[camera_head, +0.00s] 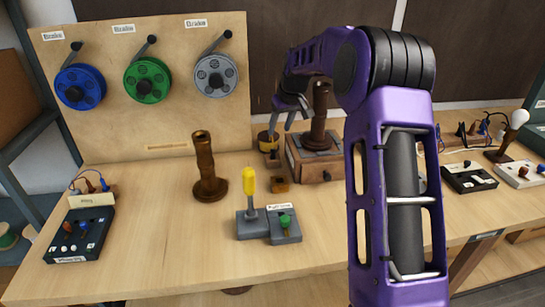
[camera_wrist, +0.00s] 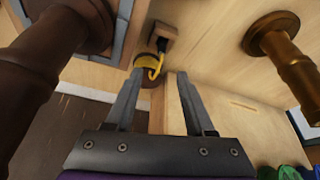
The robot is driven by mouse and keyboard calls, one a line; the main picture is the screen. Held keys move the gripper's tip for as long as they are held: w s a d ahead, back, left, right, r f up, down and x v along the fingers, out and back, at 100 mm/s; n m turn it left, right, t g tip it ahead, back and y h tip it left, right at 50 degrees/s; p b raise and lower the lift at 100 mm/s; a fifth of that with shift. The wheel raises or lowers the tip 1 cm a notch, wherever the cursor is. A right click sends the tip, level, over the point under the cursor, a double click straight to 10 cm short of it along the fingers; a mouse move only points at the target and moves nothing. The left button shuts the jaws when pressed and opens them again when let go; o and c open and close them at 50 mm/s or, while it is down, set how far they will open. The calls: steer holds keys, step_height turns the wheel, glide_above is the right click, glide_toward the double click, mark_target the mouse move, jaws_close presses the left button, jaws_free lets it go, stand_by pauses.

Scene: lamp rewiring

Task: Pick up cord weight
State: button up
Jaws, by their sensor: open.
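A short yellow, dark-based round piece, which may be the cord weight (camera_head: 267,141), stands on the bench beside a wooden box. In the wrist view this yellow piece (camera_wrist: 147,62) has a yellow loop on it and shows beyond my fingertips, closer to the left one. My gripper (camera_head: 291,117) is open and empty, reaching down near the box. In the wrist view both fingers of my gripper (camera_wrist: 161,75) are spread with nothing between them. I cannot tell the height of the fingertips above the yellow piece.
The wooden box (camera_head: 318,165) carries a dark turned post (camera_head: 319,110). A brown post (camera_head: 207,170) stands to the left. A yellow-handled tool (camera_head: 249,182) stands in a grey base.

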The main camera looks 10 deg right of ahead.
glide_above(274, 150)
steer(key=f, duration=0.3)
steer(key=s+f, duration=0.1)
steer(key=f, duration=0.1)
steer(key=shift+d+f, duration=0.3)
steer(key=shift+f, duration=0.05)
steer(key=x, duration=0.5)
steer(key=shift+s+f, duration=0.3)
steer(key=shift+s, duration=0.05)
jaws_close()
